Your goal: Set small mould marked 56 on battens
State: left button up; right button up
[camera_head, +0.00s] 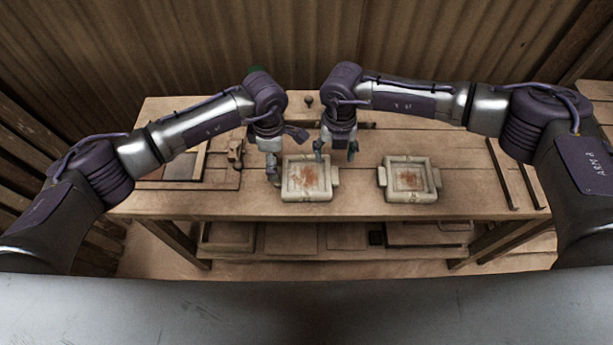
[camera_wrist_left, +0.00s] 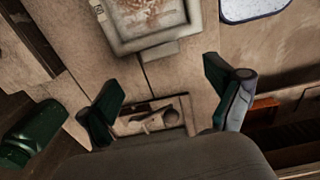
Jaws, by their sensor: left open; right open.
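Two pale square moulds with handle lugs and reddish-brown insides lie flat on the bench. One mould (camera_head: 291,193) is at the middle and looks slightly larger; the other mould (camera_head: 384,178) is to its right. No number is legible on either. Two dark parallel strips, seemingly the battens (camera_head: 502,175), lie at the bench's right end with nothing on them. My left gripper (camera_head: 273,172) is open and empty beside the left edge of the middle mould. In the left wrist view a mould (camera_wrist_left: 157,42) lies beyond its open fingers (camera_wrist_left: 162,88). My right gripper (camera_head: 337,153) is open above the middle mould's right back corner.
A wooden frame (camera_head: 147,184) and a small wooden block-like object (camera_head: 235,150) are at the bench's left. A small dark knob (camera_head: 308,100) stands at the back. A lower shelf (camera_head: 290,255) holds boards and trays. Bench top between the right mould and strips is clear.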

aim_at(332, 174)
pick_arm(q)
notch_tip(332, 174, down, 9)
jog(key=shift+r, duration=0.2)
pick_arm(e)
notch_tip(332, 174, down, 8)
jog(key=shift+f, duration=0.25)
pick_arm(q)
jog(key=shift+c, duration=0.2)
jog(key=c, duration=1.1)
pick_arm(e)
jog(key=c, duration=1.1)
pick_arm(q)
jog(key=shift+c, duration=1.2)
pick_arm(e)
grip_shut()
pick_arm(q)
grip_shut()
